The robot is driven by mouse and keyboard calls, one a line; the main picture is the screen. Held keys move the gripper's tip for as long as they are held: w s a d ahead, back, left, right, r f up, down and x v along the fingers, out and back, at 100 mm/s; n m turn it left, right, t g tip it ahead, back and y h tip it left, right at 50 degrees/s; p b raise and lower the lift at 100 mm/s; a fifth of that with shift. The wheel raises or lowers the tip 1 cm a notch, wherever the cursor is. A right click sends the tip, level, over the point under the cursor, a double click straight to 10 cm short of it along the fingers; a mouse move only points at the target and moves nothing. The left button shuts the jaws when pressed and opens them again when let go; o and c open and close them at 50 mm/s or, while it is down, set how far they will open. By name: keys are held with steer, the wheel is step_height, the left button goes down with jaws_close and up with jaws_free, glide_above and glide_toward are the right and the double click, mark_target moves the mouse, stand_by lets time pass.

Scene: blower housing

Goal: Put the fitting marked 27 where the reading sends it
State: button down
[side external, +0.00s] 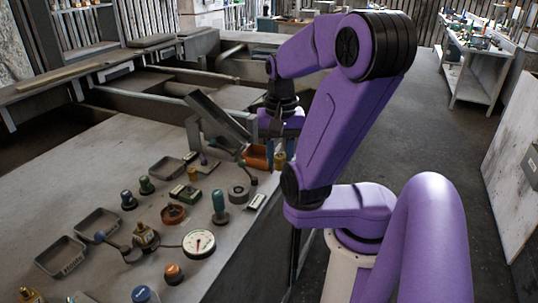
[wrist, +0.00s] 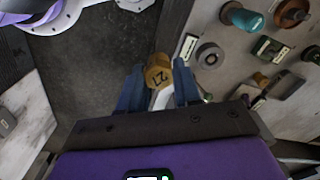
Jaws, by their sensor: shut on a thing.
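My gripper (wrist: 160,86) is shut on a brass-yellow fitting (wrist: 158,70) whose top reads 27, with one blue finger on each side. In the side external view, my gripper (side external: 282,147) is at the bench's far right edge, and the fitting (side external: 279,160) shows low between the fingers, partly hidden. A round white gauge (side external: 199,243) lies face up on the bench; its needle's reading is too small to tell. Grey trays stand on the bench: one at the back (side external: 167,168), one at the left (side external: 97,222), one nearer the front (side external: 60,257). The front tray's label is unreadable.
The bench (side external: 95,165) holds several knobs and valves, including a teal-handled one (side external: 220,208) and a brown ring (side external: 173,214). A tilted grey panel (side external: 218,114) and an orange bin (side external: 256,157) stand near my gripper. The bench's back left is clear.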

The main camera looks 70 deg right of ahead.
steer(key=shift+s+r, duration=0.2)
steer(key=shift+s, duration=0.15)
steer(key=w+d+r+n, duration=0.1)
steer(key=w+d+n, duration=0.15)
steer(key=w, duration=0.45)
steer(key=n, duration=0.4)
glide_above(167, 169)
steer(key=f, duration=1.2)
steer(key=shift+s+f, duration=0.25)
steer(key=shift+w+f, duration=0.3)
steer(key=shift+f, duration=1.55)
steer(key=shift+f, duration=0.15)
